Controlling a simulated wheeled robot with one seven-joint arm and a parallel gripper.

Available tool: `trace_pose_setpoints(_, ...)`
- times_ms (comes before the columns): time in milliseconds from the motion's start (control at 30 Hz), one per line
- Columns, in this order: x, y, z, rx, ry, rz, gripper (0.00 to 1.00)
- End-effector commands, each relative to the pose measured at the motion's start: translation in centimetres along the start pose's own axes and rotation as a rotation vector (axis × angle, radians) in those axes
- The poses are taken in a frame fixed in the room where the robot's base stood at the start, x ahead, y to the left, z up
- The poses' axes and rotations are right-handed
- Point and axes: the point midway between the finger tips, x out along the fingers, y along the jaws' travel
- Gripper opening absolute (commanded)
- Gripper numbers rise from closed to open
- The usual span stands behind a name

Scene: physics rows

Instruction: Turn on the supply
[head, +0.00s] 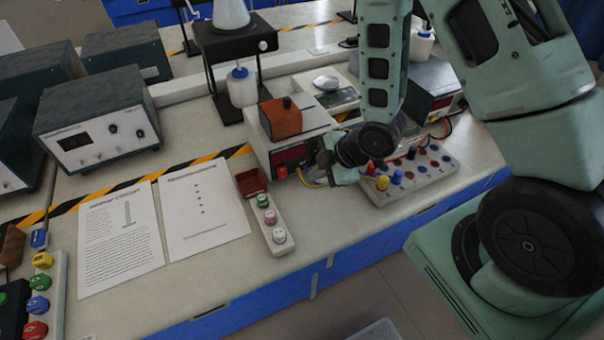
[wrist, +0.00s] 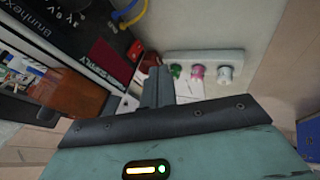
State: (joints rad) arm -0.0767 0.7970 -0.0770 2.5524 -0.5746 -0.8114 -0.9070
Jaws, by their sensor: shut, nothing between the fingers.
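The supply (head: 262,148) is a pale box with a dark front and a red-tinted display (head: 292,155). A small red switch (head: 281,173) sits low on its front, near the left corner. In the wrist view the supply's dark, lettered front (wrist: 85,35) fills the upper left. My gripper (head: 342,173) is in front of the supply's right part, with its fingers partly hidden by the wrist in the head view. The wrist view shows the fingers (wrist: 158,86) shut together and empty. I cannot tell whether they touch the supply.
An orange-brown block (head: 284,118) stands on the supply. A white strip with green, pink and white knobs (head: 272,222) lies in front, beside a dark red tray (head: 250,182). A terminal board (head: 410,178) with wires lies to the right. Papers (head: 205,208) cover bench to the left.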

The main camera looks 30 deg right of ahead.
Motion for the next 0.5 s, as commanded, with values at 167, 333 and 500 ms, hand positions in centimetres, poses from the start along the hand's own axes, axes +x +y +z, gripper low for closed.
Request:
trace_pose_setpoints(167,1.3,-0.2,0.2,-0.001,0.003,0.001,0.0)
trace_pose_setpoints(333,2.2,-0.2,0.2,0.0,0.003,0.002,0.0)
trace_pose_setpoints(500,2.9,-0.3,0.3,-0.002,0.002,0.003,0.0)
